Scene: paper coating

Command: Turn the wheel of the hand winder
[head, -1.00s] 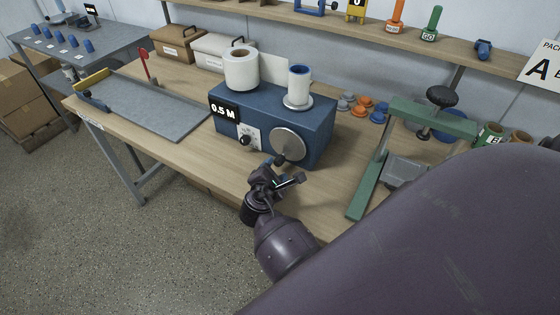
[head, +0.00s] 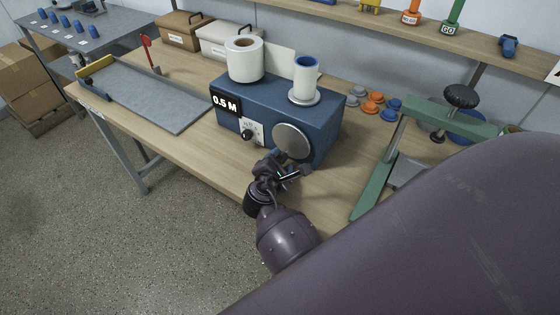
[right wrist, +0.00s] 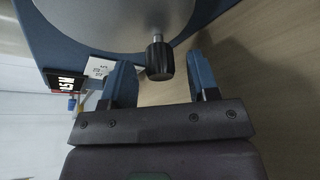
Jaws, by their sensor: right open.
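The hand winder is a blue box (head: 265,95) with a "0.5 M" label, standing on the wooden bench. Its round silver wheel (head: 292,141) is on the front face; it also shows in the right wrist view (right wrist: 115,22). A black handle knob (right wrist: 160,58) sticks out near the wheel's rim. My right gripper (head: 277,163) is in front of the wheel and hides the knob in the head view. In the right wrist view its blue fingers (right wrist: 162,82) are open, with the knob between them near the tips, no finger visibly touching it. My left gripper is out of view.
A white paper roll (head: 245,62) and a blue-cored spool (head: 305,78) stand on the winder. A green clamp frame (head: 375,180) stands to the right, with several small caps (head: 373,97) behind it. A grey tray (head: 150,98) lies left. Bare bench surrounds the winder's front.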

